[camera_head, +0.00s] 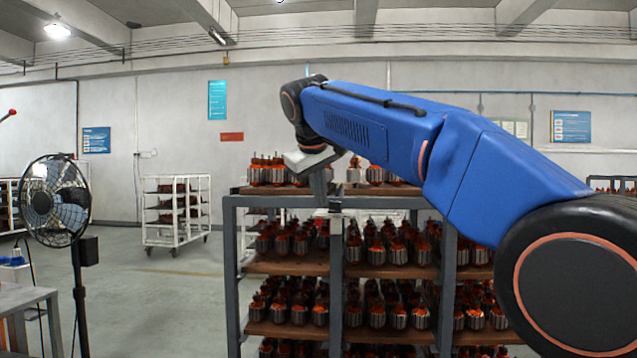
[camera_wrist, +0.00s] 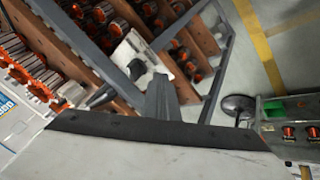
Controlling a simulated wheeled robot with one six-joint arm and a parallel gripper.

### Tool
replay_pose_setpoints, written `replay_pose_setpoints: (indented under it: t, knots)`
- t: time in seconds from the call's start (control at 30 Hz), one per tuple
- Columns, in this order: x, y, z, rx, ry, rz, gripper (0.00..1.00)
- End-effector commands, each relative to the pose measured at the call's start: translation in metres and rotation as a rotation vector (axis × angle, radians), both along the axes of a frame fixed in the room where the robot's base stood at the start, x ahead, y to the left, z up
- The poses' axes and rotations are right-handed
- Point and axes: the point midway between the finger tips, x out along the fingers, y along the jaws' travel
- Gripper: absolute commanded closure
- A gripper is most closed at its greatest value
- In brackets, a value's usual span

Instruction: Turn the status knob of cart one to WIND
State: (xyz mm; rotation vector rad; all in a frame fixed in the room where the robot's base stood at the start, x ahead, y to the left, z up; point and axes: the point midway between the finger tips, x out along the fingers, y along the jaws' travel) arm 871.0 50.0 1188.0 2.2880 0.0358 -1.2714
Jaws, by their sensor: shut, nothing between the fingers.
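The cart (camera_head: 338,285) is a dark grey frame with brown shelves full of copper-wound armatures. In the wrist view, a white plate (camera_wrist: 124,50) with a dark knob (camera_wrist: 140,68) sits on the cart's front. I cannot read the plate's markings or tell the knob's setting. My gripper (camera_head: 320,200) is at the cart's middle post near the top shelf. It is shut and empty. Its grey fingers also show in the wrist view (camera_wrist: 160,85), close to the knob in the picture; I cannot tell whether they touch it. In the head view my gripper hides the knob.
A standing fan (camera_head: 55,202) and a grey workbench (camera_head: 25,295) are at the left. A white trolley (camera_head: 177,212) stands farther back. The floor (camera_head: 160,300) between the fan and the cart is clear.

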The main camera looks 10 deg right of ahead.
Motion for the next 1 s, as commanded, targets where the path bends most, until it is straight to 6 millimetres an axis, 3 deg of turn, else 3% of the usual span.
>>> replay_pose_setpoints:
  t: [0.07,0.4,1.0]
  knots:
    - [0.008,-0.004,-0.011,0.0,0.002,-0.002,1.0]
    - [0.024,-0.034,-0.008,0.0,0.0,-0.002,1.0]
    - [0.028,-0.045,-0.008,0.0,0.0,-0.002,1.0]
